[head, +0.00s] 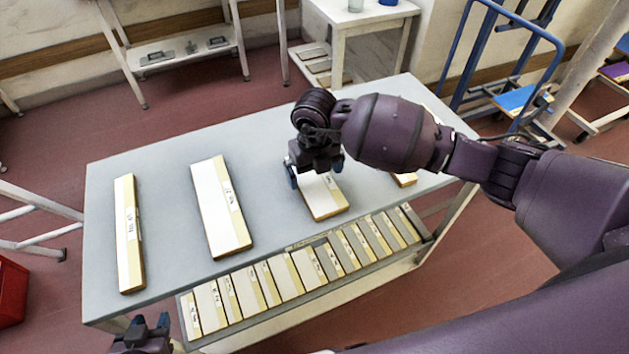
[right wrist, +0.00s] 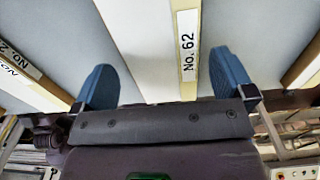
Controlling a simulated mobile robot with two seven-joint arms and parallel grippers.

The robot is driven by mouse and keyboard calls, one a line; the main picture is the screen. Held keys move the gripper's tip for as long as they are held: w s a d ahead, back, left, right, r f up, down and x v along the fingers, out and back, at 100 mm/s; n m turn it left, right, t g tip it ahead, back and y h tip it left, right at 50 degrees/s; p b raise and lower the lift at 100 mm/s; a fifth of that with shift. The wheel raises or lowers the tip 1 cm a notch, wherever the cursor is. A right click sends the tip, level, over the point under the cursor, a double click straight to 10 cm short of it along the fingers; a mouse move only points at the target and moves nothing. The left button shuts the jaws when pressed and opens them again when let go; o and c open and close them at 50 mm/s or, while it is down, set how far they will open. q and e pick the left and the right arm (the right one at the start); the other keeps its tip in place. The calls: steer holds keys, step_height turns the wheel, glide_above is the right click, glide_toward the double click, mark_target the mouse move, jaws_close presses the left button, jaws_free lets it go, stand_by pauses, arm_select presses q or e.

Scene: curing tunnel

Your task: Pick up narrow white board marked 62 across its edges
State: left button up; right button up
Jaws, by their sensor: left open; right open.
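The white board marked No. 62 (right wrist: 150,48) lies flat, with a yellowish strip and its label along one side. It shows in the right wrist view between the two blue fingers of my open right gripper (right wrist: 164,82), with a gap at each side. In the head view my right gripper (head: 315,172) is over this board (head: 325,204) on the grey table; the gripper and arm hide its far part. My left gripper (head: 143,338) is open and empty at the bottom left, in front of the table's near edge, partly cut off by the frame.
A narrow board (head: 128,250) and a wider board (head: 215,205) lie left on the grey table (head: 165,180). Another board (head: 405,180) lies right, mostly behind my right arm. A lower rack (head: 190,335) holds several boards along the near side. Bare tabletop separates the boards.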

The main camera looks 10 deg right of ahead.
mark_target(315, 182)
steer(key=shift+f, duration=1.2)
steer(key=shift+c, duration=0.5)
steer(key=c, duration=0.7)
steer(key=shift+r, duration=0.1)
